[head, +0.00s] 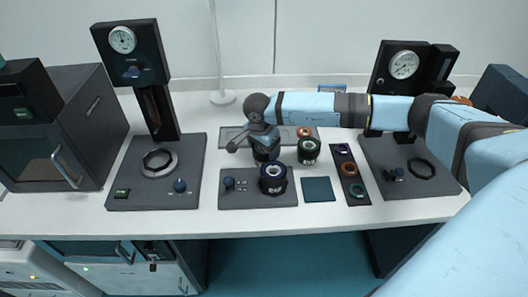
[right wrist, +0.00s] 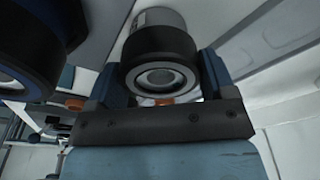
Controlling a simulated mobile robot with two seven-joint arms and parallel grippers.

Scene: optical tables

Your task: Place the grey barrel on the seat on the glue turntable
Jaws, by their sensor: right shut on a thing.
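My right gripper (head: 263,145) reaches in from the right and points down over the middle of the table. It is shut on the grey barrel (right wrist: 160,48), a grey cylinder with a wide black band and a pale lens end, seen between the fingers in the right wrist view. In the head view the gripper hides most of the barrel. Just in front stands a black round piece with a blue ring (head: 273,179), on a dark plate with a navy knob (head: 229,184); this looks like the glue turntable. A gap between barrel and turntable cannot be judged. My left gripper is out of view.
A green-ringed black barrel (head: 308,150) stands close right of the gripper. A dark strip with several rings (head: 351,180) and a teal mat (head: 318,189) lie farther right. Gauge stands rise at left (head: 155,110) and right (head: 386,95). The table's front strip is clear.

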